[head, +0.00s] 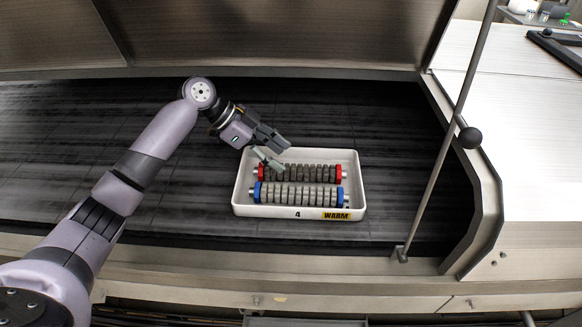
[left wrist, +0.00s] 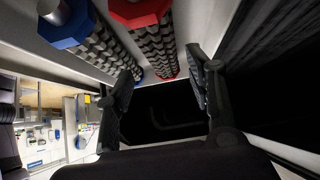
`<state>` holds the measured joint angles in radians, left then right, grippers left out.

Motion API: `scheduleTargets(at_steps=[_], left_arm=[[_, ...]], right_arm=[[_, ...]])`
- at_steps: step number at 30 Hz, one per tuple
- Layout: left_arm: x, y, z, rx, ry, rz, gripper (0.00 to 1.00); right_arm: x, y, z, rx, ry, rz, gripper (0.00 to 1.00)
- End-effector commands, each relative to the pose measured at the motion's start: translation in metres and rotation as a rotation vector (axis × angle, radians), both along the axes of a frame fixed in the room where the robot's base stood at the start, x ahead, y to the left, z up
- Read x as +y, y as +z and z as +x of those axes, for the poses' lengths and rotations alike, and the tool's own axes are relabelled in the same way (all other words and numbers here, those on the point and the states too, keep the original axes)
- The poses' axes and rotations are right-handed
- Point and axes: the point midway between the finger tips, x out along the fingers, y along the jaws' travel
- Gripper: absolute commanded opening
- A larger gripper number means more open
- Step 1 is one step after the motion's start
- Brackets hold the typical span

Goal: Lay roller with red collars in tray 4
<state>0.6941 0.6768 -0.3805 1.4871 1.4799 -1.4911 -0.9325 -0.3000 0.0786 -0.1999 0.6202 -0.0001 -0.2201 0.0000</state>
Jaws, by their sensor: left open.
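The roller with red collars (head: 313,173) lies in the back part of the white tray 4 (head: 268,213), with grey ribbed segments between its collars. My left gripper (head: 278,158) is open and empty over the tray's back left side, close to this roller's left end. In the left wrist view the roller with red collars (left wrist: 151,43) lies beyond the two spread fingers (left wrist: 163,85); I see no grip on it. A roller with blue collars (head: 300,195) lies in front of it, roughly parallel, in the same tray. My right gripper is not in view.
The tray, marked 4 and WARM, stands on a dark belt (head: 60,150) under a metal hood (head: 270,35). The belt left of the tray is clear.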

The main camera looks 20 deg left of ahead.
Motion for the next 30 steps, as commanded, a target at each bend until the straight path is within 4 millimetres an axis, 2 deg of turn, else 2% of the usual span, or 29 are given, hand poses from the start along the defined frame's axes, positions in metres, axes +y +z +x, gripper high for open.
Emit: scheduleTargets(at_steps=[3, 10, 30], left_arm=[[0.017, 0.015, -0.004, -0.004, 0.001, 0.001, 0.49], [0.034, 0.036, -0.01, -0.001, 0.001, -0.001, 0.49], [0.037, 0.039, -0.011, 0.0, 0.0, -0.001, 0.49]], right_arm=[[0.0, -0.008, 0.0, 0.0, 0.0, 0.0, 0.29], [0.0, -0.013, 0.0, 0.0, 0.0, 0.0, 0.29], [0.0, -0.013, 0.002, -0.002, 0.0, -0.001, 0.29]])
